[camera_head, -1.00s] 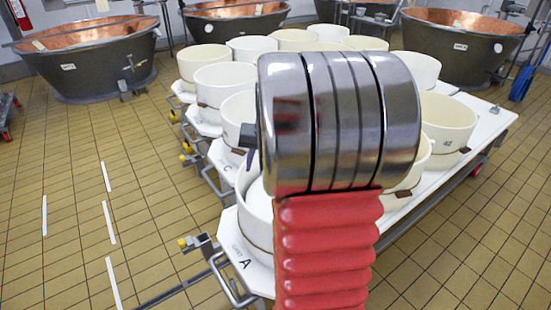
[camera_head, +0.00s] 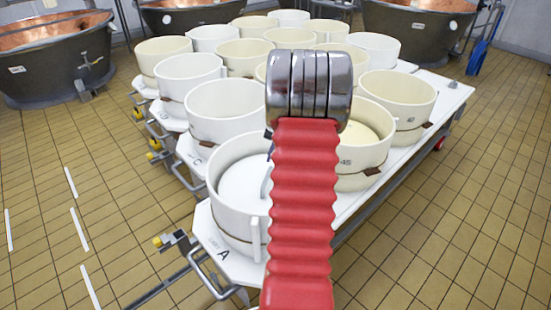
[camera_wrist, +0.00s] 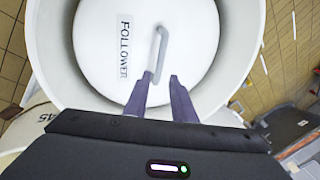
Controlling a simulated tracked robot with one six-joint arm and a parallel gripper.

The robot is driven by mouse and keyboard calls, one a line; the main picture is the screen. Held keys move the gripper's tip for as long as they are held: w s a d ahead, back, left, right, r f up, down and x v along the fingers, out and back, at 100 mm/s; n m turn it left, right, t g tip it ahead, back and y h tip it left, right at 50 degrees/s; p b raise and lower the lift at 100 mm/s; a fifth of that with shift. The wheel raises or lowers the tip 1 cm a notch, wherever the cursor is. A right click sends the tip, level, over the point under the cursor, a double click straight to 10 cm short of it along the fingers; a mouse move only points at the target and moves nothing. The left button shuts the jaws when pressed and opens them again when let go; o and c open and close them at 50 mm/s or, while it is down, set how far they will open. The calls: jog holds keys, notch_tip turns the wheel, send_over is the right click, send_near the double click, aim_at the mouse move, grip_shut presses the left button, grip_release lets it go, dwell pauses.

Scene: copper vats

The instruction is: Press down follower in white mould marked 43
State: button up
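A round white mould (camera_head: 226,227) stands at the near end of the table, beside the letter A. Its number does not show. A white disc labelled FOLLOWER (camera_wrist: 97,38) lies inside the mould, with a grey bar handle (camera_wrist: 161,45) on top. In the head view, part of the follower (camera_head: 238,188) shows inside the wall, and my arm hides the rest. In the wrist view, my gripper (camera_wrist: 160,78) is above the mould with its two dark fingers apart. The handle's near end appears between the fingertips; whether they touch it cannot be told.
A mould marked 45 (camera_head: 352,180) stands close on the right. Several more white moulds crowd the table (camera_head: 440,92) behind. Copper vats (camera_head: 55,65) line the back. Tiled floor (camera_head: 100,190) is open at left and right.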

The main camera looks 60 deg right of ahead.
jog(key=shift+f, duration=0.1)
jog(key=x, duration=1.3)
jog(key=shift+w+f, duration=0.2)
jog(key=shift+f, duration=0.1)
jog(key=shift+c, duration=0.2)
grip_shut()
dwell(1.2)
jog(key=shift+s+a+f, duration=0.1)
jog(key=shift+s+f, duration=0.05)
jog(key=shift+f, duration=0.1)
dwell(1.2)
jog(key=shift+r, duration=0.15)
dwell(0.4)
jog(key=shift+o, duration=1.7)
grip_release()
jog(key=shift+r, duration=0.1)
